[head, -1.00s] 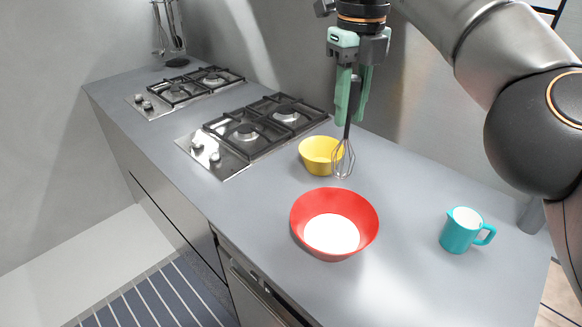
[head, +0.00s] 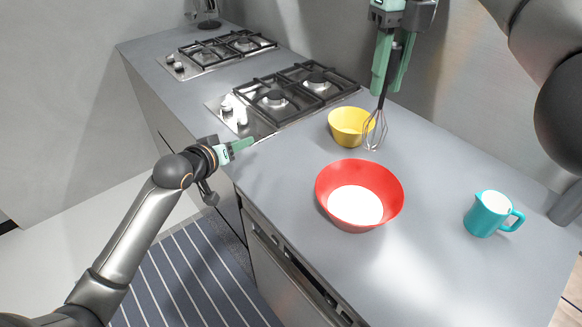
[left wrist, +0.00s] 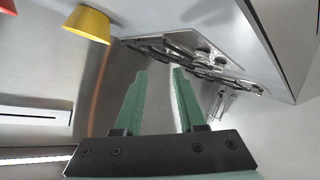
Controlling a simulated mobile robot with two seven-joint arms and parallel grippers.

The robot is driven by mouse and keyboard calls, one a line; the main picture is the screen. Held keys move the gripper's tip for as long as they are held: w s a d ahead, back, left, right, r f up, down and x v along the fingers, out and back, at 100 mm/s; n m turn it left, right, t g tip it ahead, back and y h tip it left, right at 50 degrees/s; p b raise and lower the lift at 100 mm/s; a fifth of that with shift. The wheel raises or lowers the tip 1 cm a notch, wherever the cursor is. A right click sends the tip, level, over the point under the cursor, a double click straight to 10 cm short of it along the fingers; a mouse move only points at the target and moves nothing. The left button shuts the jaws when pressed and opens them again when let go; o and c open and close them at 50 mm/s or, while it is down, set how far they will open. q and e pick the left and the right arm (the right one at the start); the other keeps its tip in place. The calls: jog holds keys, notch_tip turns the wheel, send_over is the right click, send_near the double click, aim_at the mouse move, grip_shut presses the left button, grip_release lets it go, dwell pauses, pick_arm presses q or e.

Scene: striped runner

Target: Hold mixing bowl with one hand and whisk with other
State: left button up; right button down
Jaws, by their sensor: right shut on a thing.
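The red mixing bowl (head: 389,207) stands upright on the grey counter with white contents in it. The whisk (head: 375,128) hangs wires down from my right gripper (head: 388,85), which is shut on its handle. The whisk's wires show in front of the yellow bowl's right side, above and behind the red bowl. My left gripper (head: 246,146) is at the counter's front edge, left of the red bowl and apart from it. In the left wrist view its two green fingers (left wrist: 161,75) are spread with nothing between them.
A yellow bowl (head: 347,127) stands behind the red bowl. A teal jug (head: 484,217) stands to the right. Two gas hobs (head: 275,98) fill the counter's far left. The counter between red bowl and jug is clear.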

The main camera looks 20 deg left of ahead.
aim_at(334, 166)
pick_arm(q)
jog(key=s+d+r+m+g+h, duration=0.1)
jog(key=s+d+m+g+h, duration=0.1)
jog(key=d+m+h, duration=0.35)
jog(key=s+d+m+g+h, duration=0.2)
jog(key=s+d+m+h, duration=0.1)
jog(key=d, duration=0.6)
jog(key=shift+n, duration=0.25)
jog(key=x, duration=1.2)
jog(key=shift+w+a+r, duration=0.1)
jog(key=shift+w, duration=0.05)
grip_shut()
pick_arm(e)
jog(key=shift+w+d+f, duration=0.1)
jog(key=shift+w+d+f, duration=0.2)
jog(key=shift+d+f, duration=0.1)
jog(key=shift+f, duration=0.25)
notch_tip(334, 166, down, 5)
jog(key=s+d+t+y, duration=0.2)
jog(key=shift+s+d+y, duration=0.2)
jog(key=shift+s+y, duration=0.15)
jog(key=shift+y, duration=0.05)
